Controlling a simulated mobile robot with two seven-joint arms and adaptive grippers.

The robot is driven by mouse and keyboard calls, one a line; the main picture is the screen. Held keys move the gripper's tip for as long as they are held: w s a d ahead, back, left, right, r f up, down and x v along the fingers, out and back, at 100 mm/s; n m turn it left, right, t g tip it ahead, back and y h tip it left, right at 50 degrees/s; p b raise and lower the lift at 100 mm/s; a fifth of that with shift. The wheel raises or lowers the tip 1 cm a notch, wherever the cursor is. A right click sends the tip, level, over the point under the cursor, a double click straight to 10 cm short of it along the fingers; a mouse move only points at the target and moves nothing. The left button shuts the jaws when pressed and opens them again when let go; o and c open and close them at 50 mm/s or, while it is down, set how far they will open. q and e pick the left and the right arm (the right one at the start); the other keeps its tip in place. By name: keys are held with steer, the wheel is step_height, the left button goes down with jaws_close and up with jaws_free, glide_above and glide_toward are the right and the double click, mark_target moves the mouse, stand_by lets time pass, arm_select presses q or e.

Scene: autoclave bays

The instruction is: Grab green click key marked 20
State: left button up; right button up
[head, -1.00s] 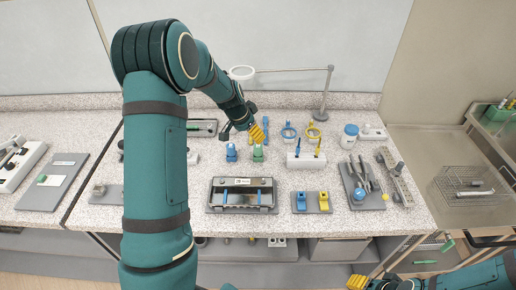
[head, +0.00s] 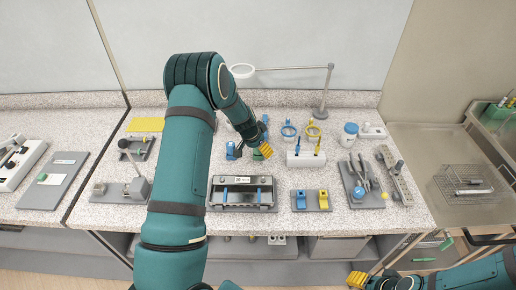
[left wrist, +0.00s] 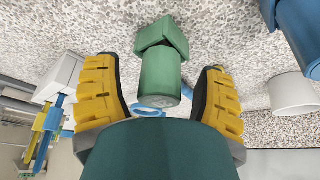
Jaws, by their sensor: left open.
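The green click key (left wrist: 160,75) stands on the speckled counter between the two open yellow fingers of my left gripper (left wrist: 158,98) in the left wrist view. There is a gap on each side of it. Its marking is too small to read. In the head view the left gripper (head: 262,150) covers most of the green key (head: 257,156). A blue key (head: 233,151) stands just left of it and shows at the upper right of the left wrist view (left wrist: 300,30). My right gripper (head: 357,281) is at the bottom right, away from the counter; its opening is unclear.
A white block (head: 305,160) with blue and yellow pieces stands right of the green key. A grey tray (head: 242,206) and a plate with blue and yellow keys (head: 311,210) lie in front. A magnifier stand (head: 322,112) is behind.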

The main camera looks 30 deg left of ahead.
arm_select(q)
steer(key=shift+c, duration=0.2)
jaws_close()
steer(key=shift+r, duration=0.15)
